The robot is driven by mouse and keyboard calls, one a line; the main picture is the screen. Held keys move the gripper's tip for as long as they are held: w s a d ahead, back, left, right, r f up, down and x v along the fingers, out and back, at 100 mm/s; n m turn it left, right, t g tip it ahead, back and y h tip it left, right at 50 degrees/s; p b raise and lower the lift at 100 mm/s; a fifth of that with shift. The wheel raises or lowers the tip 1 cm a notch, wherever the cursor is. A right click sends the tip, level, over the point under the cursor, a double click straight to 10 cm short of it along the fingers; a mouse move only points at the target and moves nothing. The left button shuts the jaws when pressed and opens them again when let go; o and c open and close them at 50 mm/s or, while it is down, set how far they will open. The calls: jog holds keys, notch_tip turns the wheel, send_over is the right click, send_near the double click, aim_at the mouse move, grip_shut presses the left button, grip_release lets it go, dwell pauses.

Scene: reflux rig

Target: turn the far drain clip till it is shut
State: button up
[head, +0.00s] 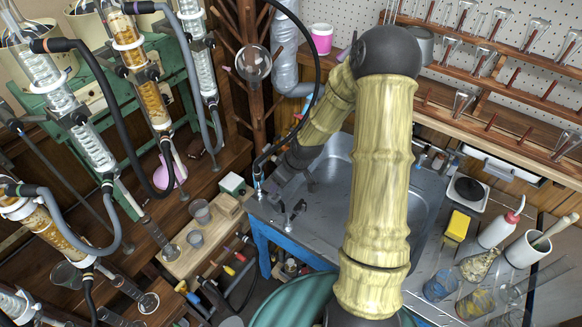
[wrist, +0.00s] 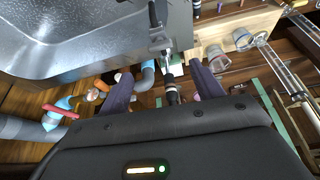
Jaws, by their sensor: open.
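A small metal clip fitting (wrist: 158,40) shows in the wrist view at the rim of the steel sink, with a black hose end (wrist: 172,92) with pale bands below it. In the head view a hose fitting (head: 258,184) stands at the sink bench's left corner, and small grey fittings (head: 292,213) sit nearby. I cannot tell for certain which is the far drain clip, nor whether it is shut. My gripper (head: 284,183) is above this corner. In the wrist view my open gripper (wrist: 164,86) has its two fingers either side of the hose, apart from it.
The steel sink (wrist: 95,35) lies close to the left of the clip. A wooden block with beakers (head: 190,257) stands left of the bench. Glass columns (head: 75,115) with hoses fill the left. A yellow sponge (head: 457,226) and bottles stand on the right counter.

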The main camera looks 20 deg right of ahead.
jog(key=v, duration=0.8)
jog(key=shift+p, duration=0.3)
jog(key=s+a+r+m+g+h+p, duration=0.1)
jog(key=s+a+r+m, duration=0.3)
jog(key=s+r, duration=0.6)
jog(key=s+m+h, duration=0.1)
jog(key=s+m, duration=0.1)
jog(key=s, duration=0.2)
jog(key=shift+s+m, duration=0.25)
jog(key=shift+m, duration=0.05)
dwell(0.4)
